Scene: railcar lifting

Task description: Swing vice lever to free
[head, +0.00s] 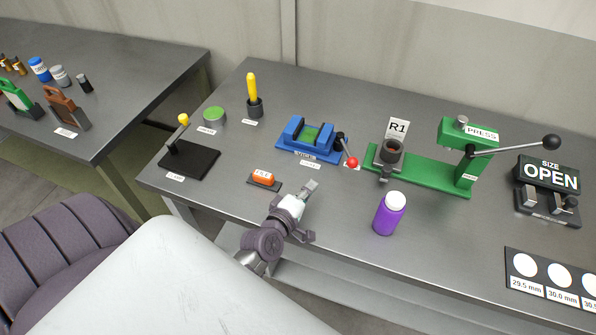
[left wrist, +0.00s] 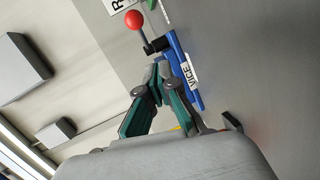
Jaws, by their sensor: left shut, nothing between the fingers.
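The blue vice (head: 296,147) sits on the grey bench with a green block (head: 312,133) between its jaws. Its lever (head: 346,152) has a red knob (head: 352,162) and leans from a black pivot on the vice's right side toward the bench front. My left gripper (head: 311,186) is in front of the vice, apart from the lever, shut and empty. In the left wrist view, its closed fingertips (left wrist: 160,68) appear near the blue vice (left wrist: 180,70), below the red knob (left wrist: 133,20). My right gripper is not in view.
An orange button box (head: 263,178) is left of my gripper. A purple bottle (head: 388,217) stands to the right. A black stand (head: 189,161) is further left.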

